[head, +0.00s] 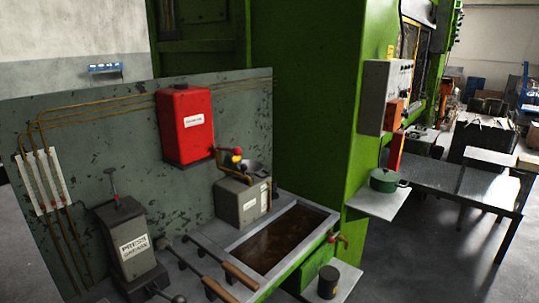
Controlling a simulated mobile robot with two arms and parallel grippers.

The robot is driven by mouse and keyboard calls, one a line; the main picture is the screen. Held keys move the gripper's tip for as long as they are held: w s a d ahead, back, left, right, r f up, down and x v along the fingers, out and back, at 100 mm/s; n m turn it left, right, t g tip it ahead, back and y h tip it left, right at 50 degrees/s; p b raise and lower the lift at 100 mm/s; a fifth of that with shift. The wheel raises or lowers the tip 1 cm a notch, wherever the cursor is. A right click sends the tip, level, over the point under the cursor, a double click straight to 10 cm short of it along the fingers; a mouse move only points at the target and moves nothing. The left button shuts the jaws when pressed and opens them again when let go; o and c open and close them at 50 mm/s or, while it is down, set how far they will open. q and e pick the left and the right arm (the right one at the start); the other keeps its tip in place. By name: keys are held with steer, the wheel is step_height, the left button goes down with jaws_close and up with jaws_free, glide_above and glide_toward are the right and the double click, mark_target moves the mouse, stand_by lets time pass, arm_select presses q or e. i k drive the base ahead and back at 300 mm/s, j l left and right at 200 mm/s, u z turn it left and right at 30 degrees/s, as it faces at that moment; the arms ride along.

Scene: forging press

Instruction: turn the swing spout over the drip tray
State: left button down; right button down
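A brass-coloured bent pipe (268,186), which looks like the swing spout, stands at the right side of a grey labelled box (240,203). A dark, shallow cup-like part (256,167) sits behind its upper end. Below is a sunken basin (327,218) holding brown liquid; whether this or the dark part is the drip tray, I cannot tell. The spout's exact direction is too small to tell. Neither of my grippers is in view.
A grey "PRESS" labelled box (137,246) with a lever stands at left. A tap (339,239) is above a dark can (327,282). A green pot (384,181) sits on a right shelf (375,204).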

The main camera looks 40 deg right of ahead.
mark_target(244, 167)
steer(key=i+l+z, duration=0.1)
steer(key=l, duration=0.3)
steer(key=i+l+z, duration=0.1)
steer(key=i+l, duration=0.2)
steer(key=i+l+z, duration=0.1)
steer(key=l, duration=0.3)
steer(key=i, duration=0.1)
